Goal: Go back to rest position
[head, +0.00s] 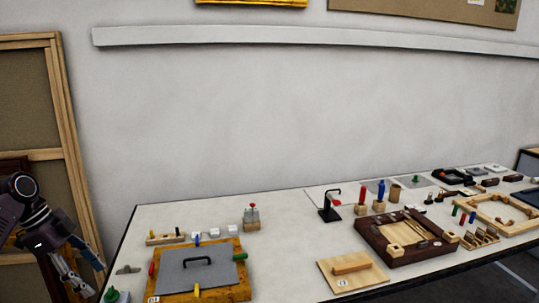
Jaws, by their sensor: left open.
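My left gripper (72,277) is at the lower left of the head view, hanging down beside the table's left edge. Its fingers are apart with nothing visible between them. It is clear of the objects on the table. My right gripper is not in view.
A long white table (292,204) runs to the right along the wall. It carries a gilt frame with a grey handled panel (200,272), a wooden handled board (355,285), a dark wooden tray (372,234) and a small black stand (329,205). Wooden stretcher frames (75,150) lean at the left.

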